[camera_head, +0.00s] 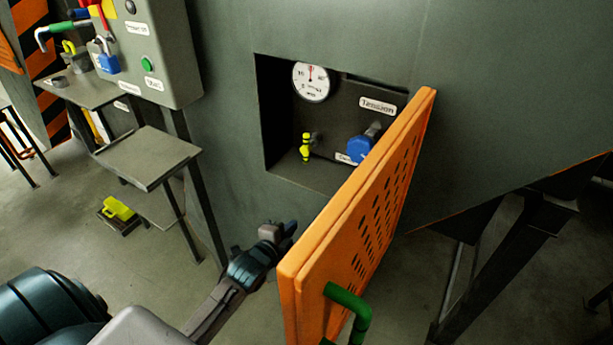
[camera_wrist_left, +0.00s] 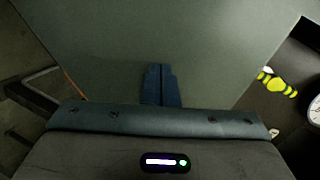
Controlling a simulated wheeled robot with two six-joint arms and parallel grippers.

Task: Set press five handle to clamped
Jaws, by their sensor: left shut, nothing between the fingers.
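An open recess in the grey press wall holds a round white gauge (camera_head: 311,81), a small yellow handle (camera_head: 306,147) and a blue knob (camera_head: 361,148) below a "Tension" label (camera_head: 378,106). A second label is partly hidden by the orange door. I cannot read which part is the press five handle. My left gripper (camera_head: 288,233) is shut and empty, below the recess and left of the orange door. In the left wrist view its blue fingers (camera_wrist_left: 160,84) are together before the grey wall, with the yellow handle (camera_wrist_left: 279,83) to the right.
The perforated orange door (camera_head: 360,205) stands swung open, with a green handle (camera_head: 349,308) on its outer face; it blocks the right side of the recess. A grey control box (camera_head: 160,50) and small shelves (camera_head: 147,157) stand at left. A yellow padlock-like object (camera_head: 117,208) is low behind.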

